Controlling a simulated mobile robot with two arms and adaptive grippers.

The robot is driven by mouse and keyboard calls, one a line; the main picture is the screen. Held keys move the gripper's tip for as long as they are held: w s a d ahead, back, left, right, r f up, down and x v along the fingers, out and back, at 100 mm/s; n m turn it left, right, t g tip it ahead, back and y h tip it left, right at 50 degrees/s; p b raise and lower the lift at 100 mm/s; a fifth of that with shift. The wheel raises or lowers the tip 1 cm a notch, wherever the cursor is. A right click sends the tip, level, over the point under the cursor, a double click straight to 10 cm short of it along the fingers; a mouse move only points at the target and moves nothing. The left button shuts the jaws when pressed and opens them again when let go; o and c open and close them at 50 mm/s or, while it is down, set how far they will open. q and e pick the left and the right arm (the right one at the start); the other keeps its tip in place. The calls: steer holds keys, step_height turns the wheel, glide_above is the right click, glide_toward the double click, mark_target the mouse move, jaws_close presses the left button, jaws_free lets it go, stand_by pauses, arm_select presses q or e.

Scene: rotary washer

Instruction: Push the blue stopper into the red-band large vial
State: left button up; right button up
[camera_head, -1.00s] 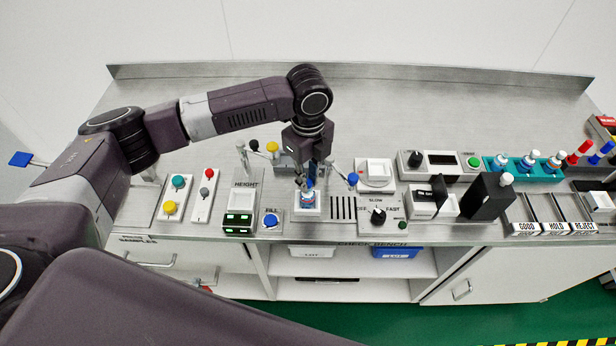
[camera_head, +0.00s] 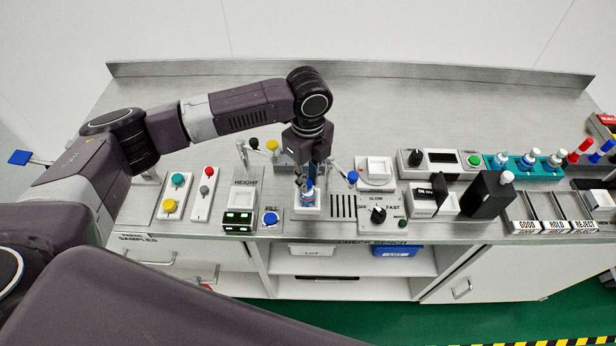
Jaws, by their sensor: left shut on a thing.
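A vial (camera_head: 308,199) with a reddish band and blue near its top stands upright in a white square holder (camera_head: 306,211) at the front middle of the bench. My left gripper (camera_head: 310,184) points straight down over the vial, shut, with its fingertips at the vial's top. Something blue shows between the fingers, which fits the blue stopper, but it is small and mostly hidden. I cannot tell how deep it sits in the vial. My right gripper is not in view.
Levers with a blue knob (camera_head: 353,177) and a yellow knob (camera_head: 272,145) stand close around the gripper. The HEIGHT box (camera_head: 241,199) and blue FILL button (camera_head: 270,219) are to the left. A teal rack (camera_head: 524,170) holds several vials at right. The back of the bench is clear.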

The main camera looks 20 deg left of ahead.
arm_select(q)
steer(key=shift+f, duration=0.35)
stand_by(0.7)
steer(key=o, duration=0.8)
steer(key=shift+r, duration=0.1)
